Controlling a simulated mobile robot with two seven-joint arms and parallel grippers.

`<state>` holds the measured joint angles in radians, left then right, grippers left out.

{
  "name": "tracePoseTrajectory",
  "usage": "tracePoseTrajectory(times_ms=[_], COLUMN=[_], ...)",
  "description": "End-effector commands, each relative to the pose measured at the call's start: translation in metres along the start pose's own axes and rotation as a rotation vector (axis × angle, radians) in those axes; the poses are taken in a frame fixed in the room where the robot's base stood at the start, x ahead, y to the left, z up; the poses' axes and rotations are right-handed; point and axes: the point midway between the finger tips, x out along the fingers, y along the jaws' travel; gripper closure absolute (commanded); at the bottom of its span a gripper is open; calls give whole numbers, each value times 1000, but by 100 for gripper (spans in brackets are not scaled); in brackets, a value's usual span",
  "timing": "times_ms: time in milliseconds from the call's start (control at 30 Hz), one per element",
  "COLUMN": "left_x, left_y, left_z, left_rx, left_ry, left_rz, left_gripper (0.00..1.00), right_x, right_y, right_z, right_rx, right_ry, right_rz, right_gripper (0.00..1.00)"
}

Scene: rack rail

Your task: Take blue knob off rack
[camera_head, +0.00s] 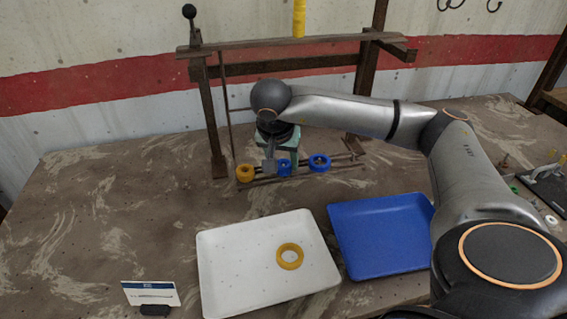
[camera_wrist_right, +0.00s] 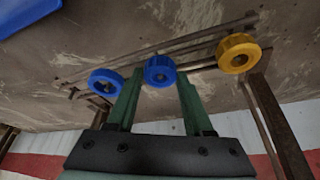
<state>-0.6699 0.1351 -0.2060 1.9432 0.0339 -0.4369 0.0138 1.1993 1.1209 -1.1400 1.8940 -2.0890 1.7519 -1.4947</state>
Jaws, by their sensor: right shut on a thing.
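A blue knob (camera_head: 285,168) sits on the low rack rail, between a yellow ring-shaped knob (camera_head: 245,173) on the left and a second blue ring-shaped knob (camera_head: 319,162) on the right. My right gripper (camera_head: 277,163) reaches down over the rail and is shut on the middle blue knob. In the right wrist view the green fingers (camera_wrist_right: 160,82) stand on either side of this blue knob (camera_wrist_right: 159,71). The other blue knob (camera_wrist_right: 105,82) and the yellow knob (camera_wrist_right: 237,53) are outside the fingers. My left gripper is not in view.
A white tray (camera_head: 225,275) with a yellow ring (camera_head: 289,256) in it lies in front of the rack. A blue tray (camera_head: 380,235) lies to its right, partly behind my right arm. A small card (camera_head: 150,293) stands front left. Wooden posts (camera_head: 209,120) frame the rack.

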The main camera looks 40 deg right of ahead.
Motion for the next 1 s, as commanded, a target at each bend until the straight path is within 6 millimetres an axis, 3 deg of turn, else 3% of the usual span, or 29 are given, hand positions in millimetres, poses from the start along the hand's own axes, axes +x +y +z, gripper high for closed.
tracePoseTrajectory(times_ms=[33, 400, 767, 1000], left_x=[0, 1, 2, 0], left_y=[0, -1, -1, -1], left_z=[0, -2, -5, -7], left_rx=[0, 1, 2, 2], left_ry=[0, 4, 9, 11], left_rz=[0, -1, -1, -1], left_gripper=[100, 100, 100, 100], right_x=[0, 0, -4, -30], right_y=[0, 0, -1, -1], right_z=[0, 0, -2, -12], right_rx=[0, 0, 0, 1], right_ry=[0, 0, 1, 1], right_rz=[0, 0, -2, -5], right_gripper=[60, 100, 100, 100])
